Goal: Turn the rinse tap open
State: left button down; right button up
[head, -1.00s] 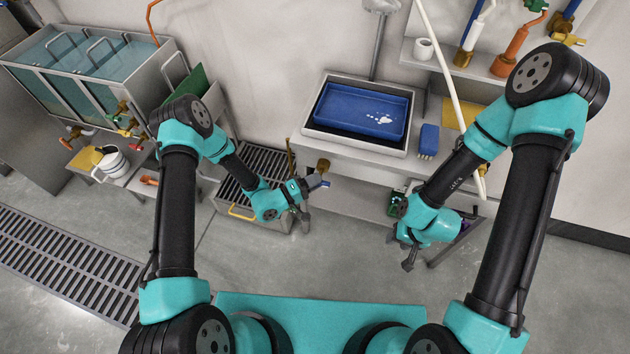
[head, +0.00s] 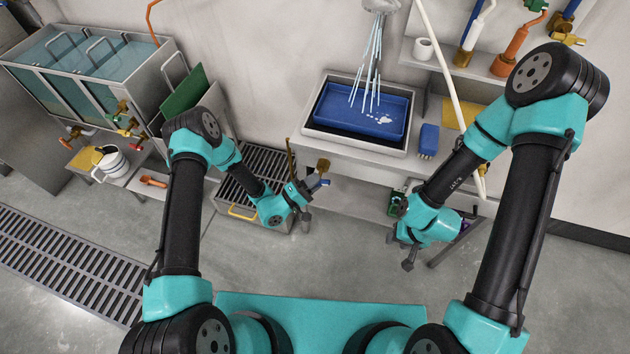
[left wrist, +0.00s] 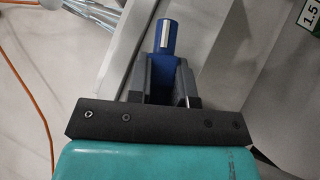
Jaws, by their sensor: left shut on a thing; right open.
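The rinse tap (head: 323,165) has a brass body at the front left of the sink bench, with a blue lever (head: 325,182). My left gripper (head: 308,190) is at the lever. In the left wrist view its fingers (left wrist: 163,80) are shut on the blue lever (left wrist: 165,38), whose end sticks out beyond them. Water streams (head: 372,62) fall from the spray head (head: 381,5) into the blue tray (head: 340,112) in the sink. My right gripper (head: 408,260) is open and empty, low in front of the bench's right part.
A blue brush (head: 429,139) and a yellow cloth (head: 460,113) lie on the bench right of the sink. A pale pole (head: 445,70) leans there. A tank (head: 90,65) with several small taps stands at the left. The floor between my arms is clear.

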pick_arm(q)
jog(key=shift+f+n+t, duration=0.15)
jog(key=shift+n+t, duration=1.55)
jog(key=shift+n, duration=0.4)
jog(key=c, duration=1)
grip_release()
jog(key=shift+c, duration=0.2)
jog(key=shift+s, duration=0.1)
jog(key=v, duration=1.7)
jog(key=shift+f, duration=0.2)
